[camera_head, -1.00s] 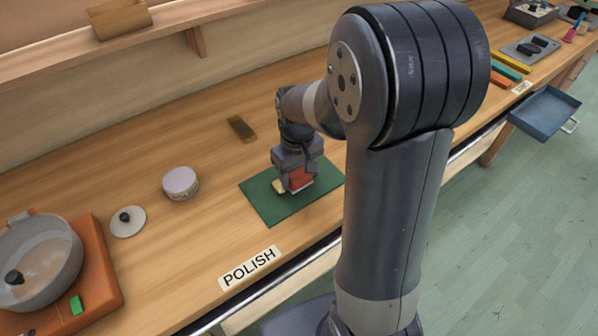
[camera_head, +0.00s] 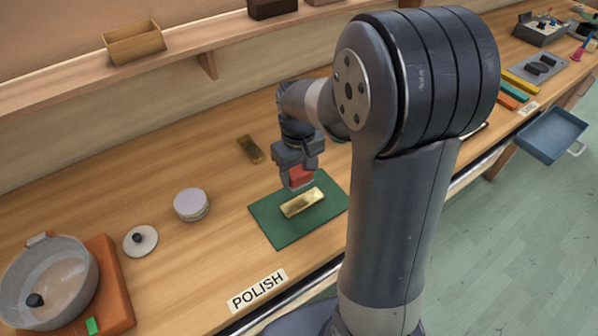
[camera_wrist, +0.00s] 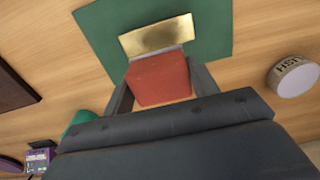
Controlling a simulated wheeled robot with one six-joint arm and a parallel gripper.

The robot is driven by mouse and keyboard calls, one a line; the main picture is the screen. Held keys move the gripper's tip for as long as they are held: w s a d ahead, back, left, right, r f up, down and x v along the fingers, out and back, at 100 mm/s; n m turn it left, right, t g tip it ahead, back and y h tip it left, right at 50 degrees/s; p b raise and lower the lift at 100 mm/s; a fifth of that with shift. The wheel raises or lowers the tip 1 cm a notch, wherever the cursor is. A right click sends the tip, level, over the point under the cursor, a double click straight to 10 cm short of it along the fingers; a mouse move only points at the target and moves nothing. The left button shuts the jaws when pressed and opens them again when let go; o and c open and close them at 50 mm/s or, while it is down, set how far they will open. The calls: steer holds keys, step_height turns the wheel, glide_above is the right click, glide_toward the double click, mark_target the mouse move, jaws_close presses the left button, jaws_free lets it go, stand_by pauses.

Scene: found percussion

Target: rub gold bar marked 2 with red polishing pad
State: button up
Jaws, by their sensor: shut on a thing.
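A shiny gold bar (camera_head: 303,202) lies on a green mat (camera_head: 275,228) on the bench, beside the POLISH label; no number is legible on it. The bar also shows in the wrist view (camera_wrist: 158,36), with a darker, mottled patch on its middle. My gripper (camera_head: 297,178) is shut on the red polishing pad (camera_head: 299,174) and holds it above the mat, just behind the bar and apart from it in the head view. In the wrist view the red pad (camera_wrist: 159,80) sits between the two fingers, with a pale strip along its far edge.
A dull, brownish bar (camera_head: 250,149) lies behind the mat. A round tin (camera_head: 191,205), a small lid (camera_head: 141,241) and a pot (camera_head: 48,282) on an orange stove stand to the left. A shelf (camera_head: 190,45) runs above the bench. Bare wood surrounds the mat.

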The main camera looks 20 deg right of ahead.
step_height(320, 180, up, 2)
steer(key=shift+r+p, duration=0.1)
steer(key=shift+p, duration=0.45)
